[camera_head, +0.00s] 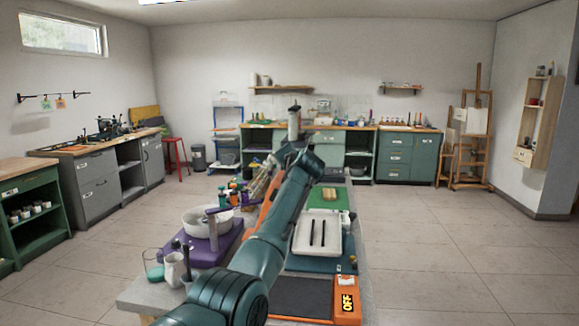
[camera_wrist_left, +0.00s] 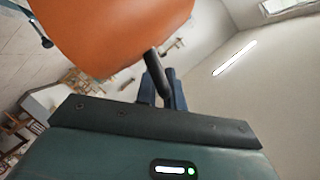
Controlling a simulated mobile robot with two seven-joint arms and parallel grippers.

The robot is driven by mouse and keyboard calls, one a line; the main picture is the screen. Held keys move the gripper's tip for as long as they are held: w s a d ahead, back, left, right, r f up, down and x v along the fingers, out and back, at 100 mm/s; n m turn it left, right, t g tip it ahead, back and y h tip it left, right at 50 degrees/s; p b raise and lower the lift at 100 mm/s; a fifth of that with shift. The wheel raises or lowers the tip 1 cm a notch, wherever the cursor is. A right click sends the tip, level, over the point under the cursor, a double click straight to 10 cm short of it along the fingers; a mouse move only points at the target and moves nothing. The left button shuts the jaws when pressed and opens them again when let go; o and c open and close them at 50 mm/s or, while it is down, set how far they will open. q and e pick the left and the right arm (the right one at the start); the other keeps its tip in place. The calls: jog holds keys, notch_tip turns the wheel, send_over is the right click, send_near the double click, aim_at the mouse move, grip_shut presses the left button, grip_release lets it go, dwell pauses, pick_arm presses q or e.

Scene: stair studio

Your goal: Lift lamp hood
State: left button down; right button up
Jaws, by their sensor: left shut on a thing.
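The orange lamp hood (camera_wrist_left: 115,35) fills the upper left of the left wrist view. A short dark handle (camera_wrist_left: 152,62) sticks out of its edge. The fingers of my left gripper (camera_wrist_left: 164,94) are shut on this handle. In the head view my left arm crosses the middle of the workbench and hides most of the hood; an orange strip (camera_head: 267,207) beside the arm appears to be part of it. An orange box marked OFF (camera_head: 347,300) sits at the bench's front right. My right gripper is not in view.
On the bench (camera_head: 137,297), a white bowl (camera_head: 200,222), a jug (camera_head: 174,268) and a glass (camera_head: 152,262) stand left of my arm. A white tray (camera_head: 299,240) with two dark bars lies to its right, before a green mat (camera_head: 319,200). The floor on both sides is clear.

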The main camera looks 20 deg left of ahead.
pick_arm(q)
jog(key=shift+a+r, duration=0.1)
jog(key=shift+a, duration=0.15)
jog(key=c, duration=1.8)
grip_release()
jog(key=shift+s+d+b, duration=0.3)
jog(key=shift+s+d, duration=0.2)
jog(key=shift+s, duration=0.1)
jog(key=b+v, duration=0.3)
jog(key=v, duration=0.8)
jog(key=shift+s+r, duration=0.25)
jog(key=shift+s, duration=0.1)
